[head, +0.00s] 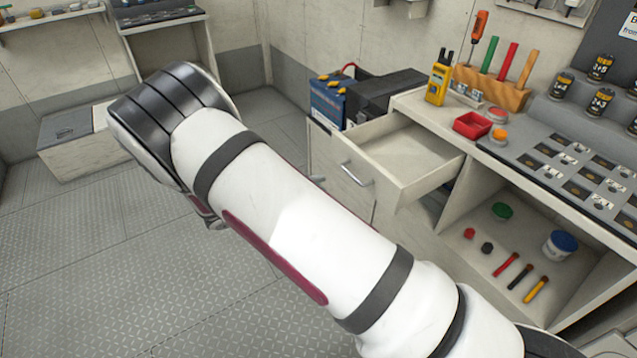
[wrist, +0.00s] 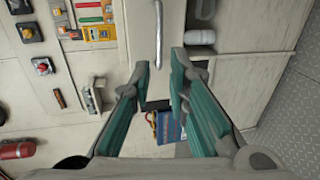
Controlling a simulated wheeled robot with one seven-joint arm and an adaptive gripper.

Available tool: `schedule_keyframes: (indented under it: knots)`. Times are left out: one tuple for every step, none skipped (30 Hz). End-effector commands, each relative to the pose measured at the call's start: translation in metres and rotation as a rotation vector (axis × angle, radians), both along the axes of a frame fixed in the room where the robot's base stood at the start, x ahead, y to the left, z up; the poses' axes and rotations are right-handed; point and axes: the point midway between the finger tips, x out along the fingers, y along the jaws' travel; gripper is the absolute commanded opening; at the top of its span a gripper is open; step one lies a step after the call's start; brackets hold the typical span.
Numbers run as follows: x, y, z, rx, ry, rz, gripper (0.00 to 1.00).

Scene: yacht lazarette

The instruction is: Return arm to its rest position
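My arm (head: 300,225) reaches from the lower right to the upper left in the head view, held out over the floor beside the open drawer (head: 415,160). Its elbow-like dark grey end is at the upper left. My gripper is mostly hidden behind the arm in the head view. In the wrist view my gripper (wrist: 160,78) shows two teal-lined fingers standing apart, with nothing held between them. A metal bar handle (wrist: 158,35) on a pale front and a blue battery (wrist: 168,128) appear beyond the fingers.
The pulled-out drawer looks empty and juts toward the arm. A blue battery (head: 328,103) and black case (head: 385,95) stand behind it. The counter holds a red tray (head: 472,125) and tool block (head: 490,90). The patterned floor (head: 110,270) at left is clear.

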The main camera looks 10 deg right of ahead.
Motion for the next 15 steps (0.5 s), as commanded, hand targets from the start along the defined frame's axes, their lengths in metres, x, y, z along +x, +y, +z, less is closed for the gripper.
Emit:
schedule_keyframes:
  knots:
    - [0.0,0.0,0.0,0.0,0.0,0.0,0.17]
    - [0.0,0.0,0.0,0.0,0.0,0.0,0.17]
    - [0.0,0.0,0.0,0.0,0.0,0.0,0.17]
    - [0.0,0.0,0.0,0.0,0.0,0.001,0.17]
    - [0.0,0.0,0.0,0.0,0.0,0.001,0.17]
    - [0.0,0.0,0.0,0.0,0.0,0.001,0.17]
    - [0.0,0.0,0.0,0.0,0.0,0.001,0.17]
    - [0.0,0.0,0.0,0.0,0.0,0.001,0.17]
    - [0.0,0.0,0.0,0.0,0.0,0.001,0.17]
    - [0.0,0.0,0.0,0.001,0.0,0.0,0.17]
    - [0.0,-0.001,0.001,0.003,0.0,-0.002,0.17]
    - [-0.001,-0.002,0.005,0.01,0.002,-0.009,0.17]
    - [-0.002,-0.004,0.008,0.017,0.005,-0.017,0.17]
    - [-0.004,-0.006,0.013,0.027,0.008,-0.028,0.17]
    - [-0.007,-0.01,0.022,0.047,0.015,-0.048,0.17]
